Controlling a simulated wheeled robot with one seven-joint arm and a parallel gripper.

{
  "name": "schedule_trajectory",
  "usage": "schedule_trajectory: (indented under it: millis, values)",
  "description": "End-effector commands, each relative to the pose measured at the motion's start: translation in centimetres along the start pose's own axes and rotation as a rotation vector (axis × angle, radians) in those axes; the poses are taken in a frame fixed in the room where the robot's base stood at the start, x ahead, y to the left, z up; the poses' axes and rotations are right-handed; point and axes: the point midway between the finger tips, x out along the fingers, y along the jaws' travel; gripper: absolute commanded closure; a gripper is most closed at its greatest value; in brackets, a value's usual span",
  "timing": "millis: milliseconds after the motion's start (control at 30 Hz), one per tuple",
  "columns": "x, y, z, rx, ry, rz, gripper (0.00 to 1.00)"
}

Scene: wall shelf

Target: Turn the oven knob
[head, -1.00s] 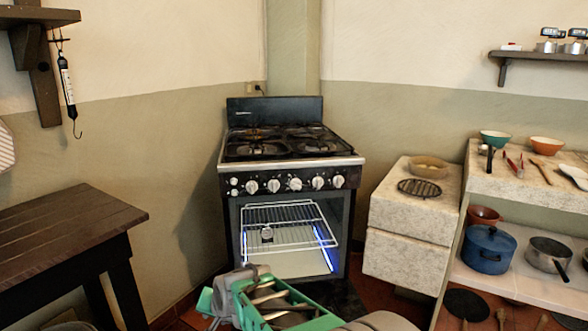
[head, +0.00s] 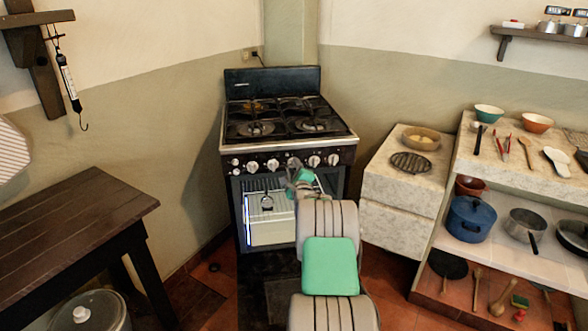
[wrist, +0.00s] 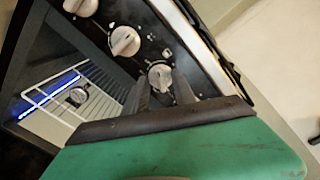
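The stove (head: 288,140) stands in the corner with a row of pale knobs on its dark front panel. One knob (head: 314,161) shows just right of my gripper (head: 300,173), which is raised to the panel at the middle of the row. In the wrist view a knob (wrist: 160,77) with white markings around it lies just beyond the two grey fingertips of my gripper (wrist: 160,92). The fingers are apart, one to each side of its lower edge; contact cannot be told. Another knob (wrist: 125,40) is up and left of it. My green gripper body hides the lower part of the wrist view.
The oven interior with a wire rack (head: 266,203) shows below the knobs. A dark wooden table (head: 75,225) is at left, with a lidded pot (head: 90,310) below. A stone block (head: 400,190) and shelves with pots and utensils stand at right. Tiled floor shows between table and stove.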

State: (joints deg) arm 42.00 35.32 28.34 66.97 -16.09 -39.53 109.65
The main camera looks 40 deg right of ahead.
Motion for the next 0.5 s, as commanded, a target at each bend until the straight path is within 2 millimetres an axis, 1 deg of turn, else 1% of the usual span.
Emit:
schedule_trajectory:
  millis: [200, 500]
  values:
    - [0.08, -0.05, 0.04, -0.001, 0.0, 0.0, 0.68]
    - [0.06, -0.05, 0.06, -0.001, 0.0, 0.0, 0.93]
